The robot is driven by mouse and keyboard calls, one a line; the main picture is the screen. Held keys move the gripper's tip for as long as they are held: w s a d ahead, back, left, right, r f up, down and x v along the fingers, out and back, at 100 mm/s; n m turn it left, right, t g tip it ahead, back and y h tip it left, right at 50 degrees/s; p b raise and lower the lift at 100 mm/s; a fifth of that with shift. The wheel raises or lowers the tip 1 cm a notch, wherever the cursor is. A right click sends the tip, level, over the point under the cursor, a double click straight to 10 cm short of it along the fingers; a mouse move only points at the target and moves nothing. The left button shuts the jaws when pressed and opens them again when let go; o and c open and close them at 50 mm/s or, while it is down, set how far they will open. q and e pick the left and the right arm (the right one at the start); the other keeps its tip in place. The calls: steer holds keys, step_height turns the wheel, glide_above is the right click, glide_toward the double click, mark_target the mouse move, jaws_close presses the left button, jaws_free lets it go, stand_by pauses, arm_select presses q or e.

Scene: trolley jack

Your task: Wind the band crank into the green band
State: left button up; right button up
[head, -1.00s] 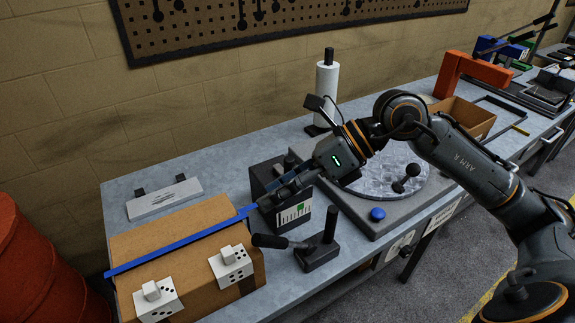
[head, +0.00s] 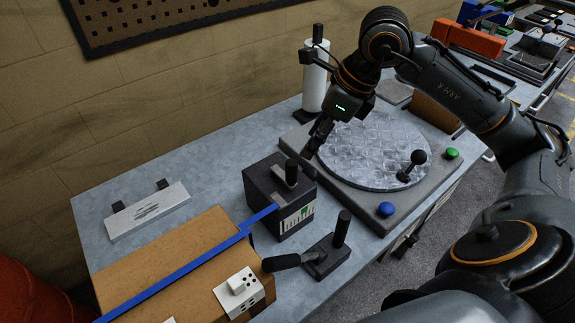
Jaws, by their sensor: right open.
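The band crank (head: 290,174) is a dark arm with an upright knob on top of a black tensioner block (head: 262,190). The block's front has a white scale (head: 292,221) with a green band (head: 306,210); the pointer is too small to read. A blue strap (head: 190,267) runs from the block across a cardboard box (head: 150,268). My right gripper (head: 313,150) is open and empty, pointing down just right of and behind the crank, seemingly apart from it. My left gripper is not in view.
A black lever unit (head: 324,259) stands in front of the block. A round metal plate (head: 372,150) on a grey base with blue (head: 386,209) and green (head: 451,153) buttons lies to the right. A paper roll (head: 316,85) stands behind. A white plate (head: 148,210) lies at left.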

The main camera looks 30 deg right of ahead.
mark_target(297, 165)
steer(key=p+x, duration=0.1)
steer(key=x, duration=0.4)
steer(key=shift+a+f, duration=0.2)
steer(key=shift+f, duration=0.1)
steer(key=p+x, duration=0.1)
steer(key=x, duration=0.5)
steer(key=shift+w+f, duration=0.1)
steer(key=shift+w, duration=0.05)
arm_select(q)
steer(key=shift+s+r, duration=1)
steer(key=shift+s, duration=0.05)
arm_select(e)
jaws_close()
